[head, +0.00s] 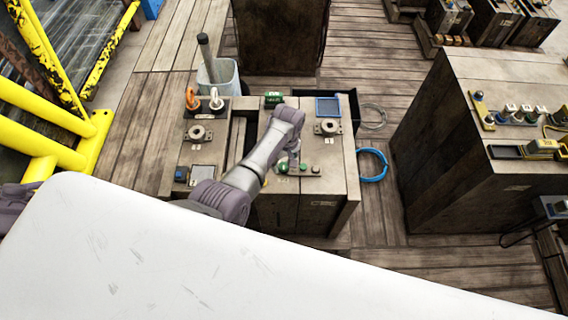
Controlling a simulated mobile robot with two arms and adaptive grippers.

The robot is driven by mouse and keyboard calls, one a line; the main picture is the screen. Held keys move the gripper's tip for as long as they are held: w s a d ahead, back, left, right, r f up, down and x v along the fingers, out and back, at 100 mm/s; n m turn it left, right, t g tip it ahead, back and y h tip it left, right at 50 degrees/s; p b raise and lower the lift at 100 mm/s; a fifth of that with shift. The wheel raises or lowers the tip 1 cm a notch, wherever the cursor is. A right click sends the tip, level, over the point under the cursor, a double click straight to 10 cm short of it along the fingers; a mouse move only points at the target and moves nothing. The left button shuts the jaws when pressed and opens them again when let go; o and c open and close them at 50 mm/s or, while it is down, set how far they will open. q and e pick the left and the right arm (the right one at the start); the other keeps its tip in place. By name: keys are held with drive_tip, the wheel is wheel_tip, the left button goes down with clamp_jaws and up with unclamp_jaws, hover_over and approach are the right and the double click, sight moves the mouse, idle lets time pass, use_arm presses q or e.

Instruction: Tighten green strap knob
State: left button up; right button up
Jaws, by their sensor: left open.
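A small green knob (282,168) sits on the front part of the wooden mould block (338,178), beside a strip with a small red part (316,169). My left arm reaches across the block from the lower left and bends down at its wrist. My left gripper (292,165) points down right at the green knob, with its jaws open. The fingertips are small and partly hidden by the wrist, so I cannot tell whether they touch the knob. A larger green item (273,97) lies at the back edge of the block. My right gripper is out of view.
Orange and white shackles (192,98) and a grey bucket (220,77) stand at the back left. A blue coil (372,165) lies on the plank floor at right. A large block (460,150) stands further right. Yellow rails (40,108) are at left.

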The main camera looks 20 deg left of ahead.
use_arm(q)
drive_tip(key=shift+f, duration=0.5)
clamp_jaws()
